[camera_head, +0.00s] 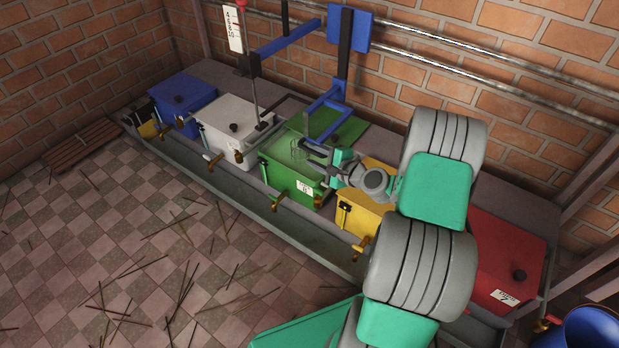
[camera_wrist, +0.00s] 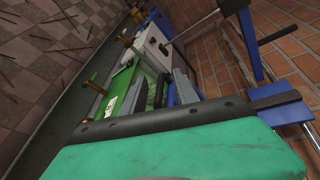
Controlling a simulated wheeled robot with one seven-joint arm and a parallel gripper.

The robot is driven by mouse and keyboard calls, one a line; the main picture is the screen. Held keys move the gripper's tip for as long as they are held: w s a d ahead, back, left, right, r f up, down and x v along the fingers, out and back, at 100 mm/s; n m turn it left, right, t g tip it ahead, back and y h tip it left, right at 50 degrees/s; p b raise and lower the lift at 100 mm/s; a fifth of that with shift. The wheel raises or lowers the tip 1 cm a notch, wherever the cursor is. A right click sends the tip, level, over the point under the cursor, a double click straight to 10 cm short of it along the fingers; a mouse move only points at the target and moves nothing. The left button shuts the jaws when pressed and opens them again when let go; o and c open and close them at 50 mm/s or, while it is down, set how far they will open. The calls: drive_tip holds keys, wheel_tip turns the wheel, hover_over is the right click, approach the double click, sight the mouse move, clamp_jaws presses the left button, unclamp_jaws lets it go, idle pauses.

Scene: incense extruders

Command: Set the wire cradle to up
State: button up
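A thin, faint wire shape (camera_head: 298,151), which looks like the wire cradle, shows at the top of the green box (camera_head: 283,172). It is too small to tell whether it is up or down. My gripper (camera_head: 318,158) is over the right part of the green box, just right of the wire shape, with its fingers apart and nothing seen between them. In the wrist view the green box (camera_wrist: 121,90) lies beyond the fingers (camera_wrist: 170,88); the wire cradle cannot be made out there.
A blue frame (camera_head: 328,102) stands behind the green box, close to my gripper. White (camera_head: 236,122), blue (camera_head: 184,95), yellow (camera_head: 358,212) and red (camera_head: 507,255) boxes line the bench. Brass taps stick out in front. Thin sticks litter the open floor.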

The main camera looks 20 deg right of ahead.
sight(313, 153)
drive_tip(key=w+f+m+b, duration=0.1)
drive_tip(key=w, duration=0.1)
drive_tip(key=w+d+f+m+b, duration=0.1)
drive_tip(key=w+f, duration=0.1)
drive_tip(key=w+f+t+h+b, duration=0.1)
drive_tip(key=w+f, duration=0.1)
drive_tip(key=shift+w+d+m, duration=0.2)
drive_tip(key=shift+w+m, duration=0.1)
drive_tip(key=shift+m, duration=0.1)
drive_tip(key=shift+w+a+r, duration=0.1)
drive_tip(key=shift+w, duration=0.3)
clamp_jaws()
drive_tip(key=shift+s, duration=0.1)
idle(0.7)
